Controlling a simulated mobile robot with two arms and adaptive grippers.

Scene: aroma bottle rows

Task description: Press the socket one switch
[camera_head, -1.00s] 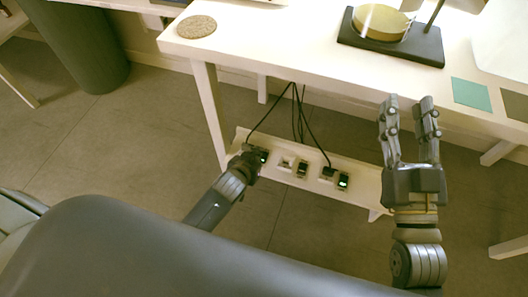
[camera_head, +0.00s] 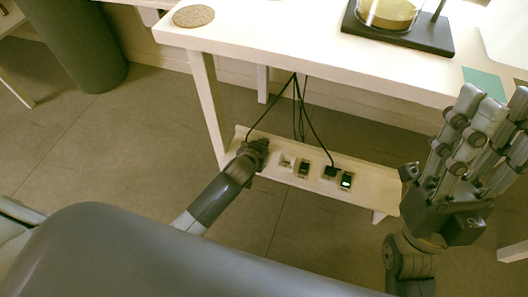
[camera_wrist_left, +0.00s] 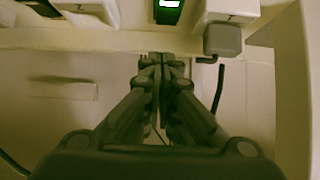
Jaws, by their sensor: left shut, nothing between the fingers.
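A row of sockets and switches (camera_head: 304,168) sits on the low white shelf under the table. The switch at the left end is hidden behind my left gripper (camera_head: 262,146) in the head view. In the left wrist view a green-lit switch (camera_wrist_left: 168,4) shows at the top edge, just beyond the fingertips of my left gripper (camera_wrist_left: 163,58). This gripper is shut and empty; I cannot tell whether it touches the switch. Another green-lit switch (camera_head: 346,181) is at the right end of the row. My right gripper (camera_head: 497,108) is open and empty, off to the right.
Black cables (camera_head: 297,105) hang from the table to the sockets. The white table (camera_head: 290,45) overhangs the shelf (camera_head: 380,185), and its leg (camera_head: 208,105) stands left of it. A cork mat (camera_head: 193,16) and a black stand (camera_head: 425,42) are on top. Floor in front is clear.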

